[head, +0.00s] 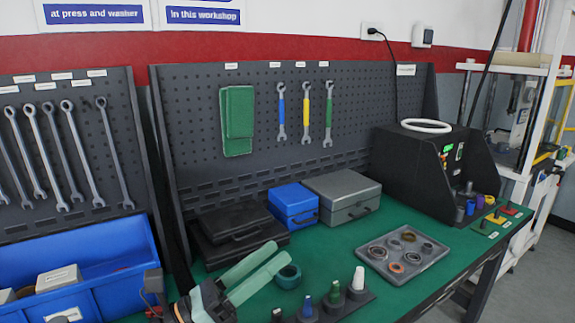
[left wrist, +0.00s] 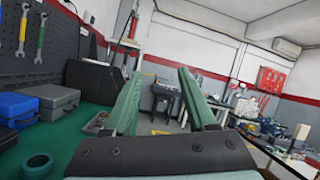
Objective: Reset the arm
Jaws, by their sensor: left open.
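My left gripper (head: 280,254) comes in at the bottom of the head view, with two long pale-green fingers spread apart over the green-topped bench (head: 330,245). Nothing is between the fingers. In the left wrist view the gripper (left wrist: 160,74) also shows open and empty, pointing out across the room. A green ring (head: 287,276) lies on the bench just beside the fingers in the head view; it also shows at the lower left of the left wrist view (left wrist: 37,166). My right gripper is in neither view.
A black case (head: 235,232), a blue box (head: 293,203) and a grey box (head: 343,196) stand at the pegboard. A grey tray (head: 433,262) holds several rings. A row of coloured-tipped cones (head: 334,294) stands in front. A black test rig (head: 415,170) is at the right.

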